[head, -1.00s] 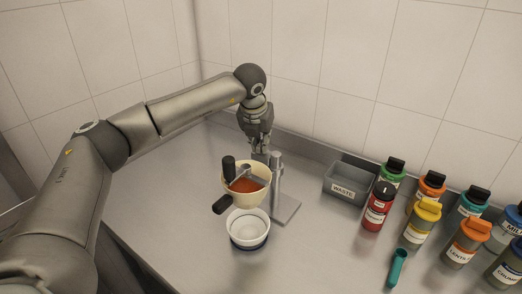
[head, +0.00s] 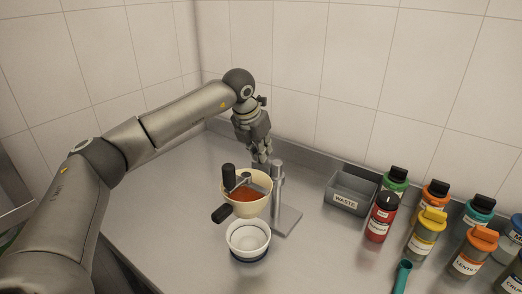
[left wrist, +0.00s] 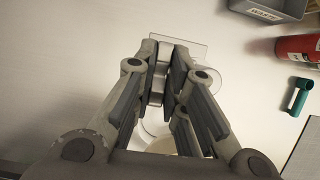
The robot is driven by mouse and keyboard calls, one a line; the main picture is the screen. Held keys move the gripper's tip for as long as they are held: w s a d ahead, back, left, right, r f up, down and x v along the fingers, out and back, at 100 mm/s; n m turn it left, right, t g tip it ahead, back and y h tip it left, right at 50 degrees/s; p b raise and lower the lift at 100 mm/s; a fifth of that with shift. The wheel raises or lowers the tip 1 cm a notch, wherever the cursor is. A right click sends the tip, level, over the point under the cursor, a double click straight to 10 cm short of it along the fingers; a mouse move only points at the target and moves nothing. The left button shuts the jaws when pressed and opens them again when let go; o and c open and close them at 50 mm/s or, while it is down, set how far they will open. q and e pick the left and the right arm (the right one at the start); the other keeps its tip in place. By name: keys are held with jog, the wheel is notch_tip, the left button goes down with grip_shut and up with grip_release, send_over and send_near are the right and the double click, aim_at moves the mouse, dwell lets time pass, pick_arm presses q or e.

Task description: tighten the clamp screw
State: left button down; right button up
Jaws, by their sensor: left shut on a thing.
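A food mill with a cream bowl (head: 262,206), red-orange contents and a black-handled crank (head: 228,174) is held on a metal stand (head: 278,190). My left gripper (head: 261,158) reaches down from the left behind the mill, beside the top of the post. It is shut on the clamp screw, which the fingers mostly hide. In the left wrist view the fingers (left wrist: 166,68) close around a grey part above the stand's pale base plate (left wrist: 192,48). My right gripper is not in view.
A white bowl (head: 247,236) stands under the mill. A grey waste bin (head: 350,194) is right of the stand. Several labelled jars, one a red jar (head: 381,217), and a teal scoop (head: 402,277) are further right. The counter left of the mill is clear.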

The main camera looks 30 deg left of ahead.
pick_arm(q)
jog(key=c, duration=1.5)
grip_release()
jog(key=shift+s, duration=0.1)
jog(key=shift+r, duration=0.1)
jog(key=v, duration=1.2)
